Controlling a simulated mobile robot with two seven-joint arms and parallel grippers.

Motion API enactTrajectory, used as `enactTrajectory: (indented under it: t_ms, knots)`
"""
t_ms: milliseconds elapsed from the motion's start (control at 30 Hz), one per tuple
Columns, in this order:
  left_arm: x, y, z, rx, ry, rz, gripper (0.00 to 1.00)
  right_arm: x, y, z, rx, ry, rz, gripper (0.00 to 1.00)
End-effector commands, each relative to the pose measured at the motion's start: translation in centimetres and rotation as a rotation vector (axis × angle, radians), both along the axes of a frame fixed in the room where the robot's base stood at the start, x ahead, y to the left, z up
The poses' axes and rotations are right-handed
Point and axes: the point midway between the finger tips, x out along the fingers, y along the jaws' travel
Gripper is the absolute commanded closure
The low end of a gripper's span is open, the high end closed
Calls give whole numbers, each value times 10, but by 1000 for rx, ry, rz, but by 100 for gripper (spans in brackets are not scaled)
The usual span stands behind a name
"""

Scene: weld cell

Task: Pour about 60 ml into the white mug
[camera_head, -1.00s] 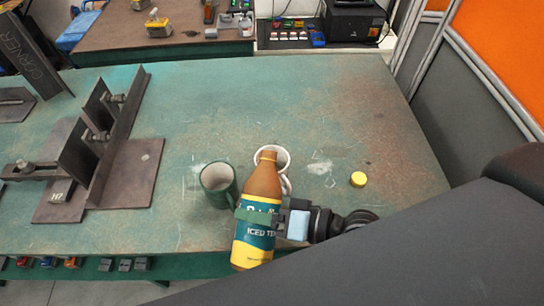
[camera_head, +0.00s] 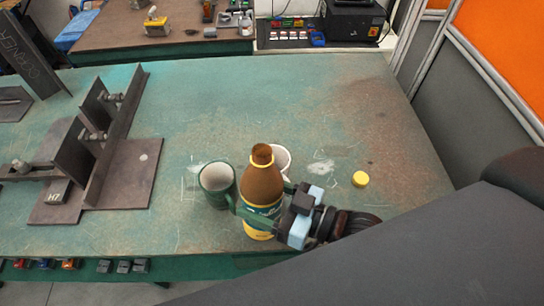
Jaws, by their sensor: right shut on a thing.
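My right gripper (camera_head: 262,208) is shut on a brown iced tea bottle (camera_head: 263,187) with a blue and yellow label. The bottle's uncapped neck leans away from me, toward the table's far side. The white mug (camera_head: 284,156) stands behind the bottle, which hides much of it. A green mug (camera_head: 217,183) with a pale inside stands just left of the bottle. Whether liquid is flowing cannot be seen. My left gripper is not in view.
A yellow cap (camera_head: 360,179) lies on the green table (camera_head: 330,100) to the right. A steel angle fixture (camera_head: 110,150) stands at the left. The table's middle and far part are clear. A grey and orange partition (camera_head: 480,110) borders the right.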

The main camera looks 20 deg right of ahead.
Motion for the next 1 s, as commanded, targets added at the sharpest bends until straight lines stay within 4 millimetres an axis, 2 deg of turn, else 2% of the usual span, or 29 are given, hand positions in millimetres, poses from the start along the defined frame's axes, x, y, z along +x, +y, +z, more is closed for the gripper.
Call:
enactTrajectory:
  t_ms: [300, 500, 1000]
  knots:
    - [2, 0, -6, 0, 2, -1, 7, 4, -2, -2, -79, -143, 0, 69]
    - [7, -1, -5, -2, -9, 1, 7, 4, -2, -1, -82, -151, 0, 69]
    - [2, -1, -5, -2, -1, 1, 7, 4, -2, -1, -80, -148, -1, 69]
